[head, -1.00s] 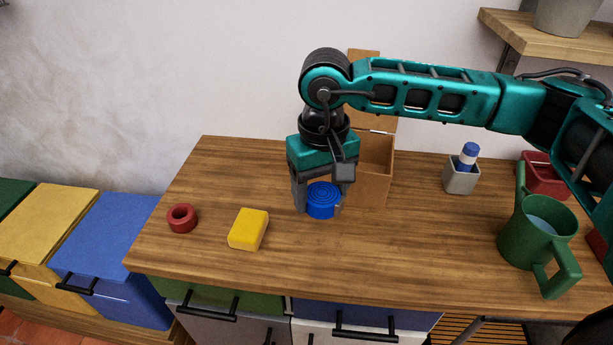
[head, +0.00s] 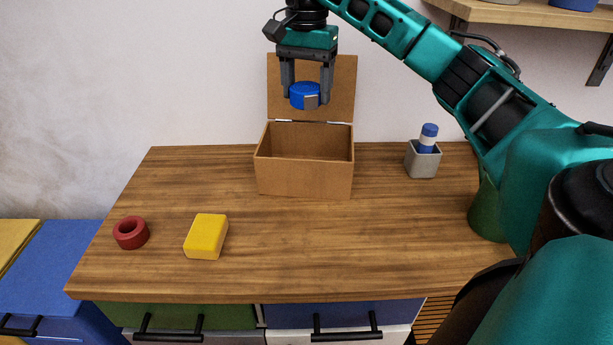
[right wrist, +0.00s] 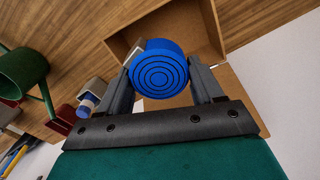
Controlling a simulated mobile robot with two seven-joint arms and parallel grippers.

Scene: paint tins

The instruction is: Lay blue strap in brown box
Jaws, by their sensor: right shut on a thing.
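The blue strap (head: 304,93) is a coiled round roll. My right gripper (head: 306,97) is shut on it and holds it in the air, in front of the raised lid of the brown box. The strap also shows between the fingers in the right wrist view (right wrist: 158,70), with its ringed face toward the camera. The brown box (head: 303,178) stands open on the wooden table, its lid (head: 343,90) upright at the back. The strap is above the box opening in the head view. The visible inside of the box looks empty. My left gripper is not in view.
A yellow block (head: 206,236) and a red ring (head: 130,232) lie at the table's left. A grey holder (head: 423,160) with a blue-and-white item (head: 428,138) stands right of the box.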

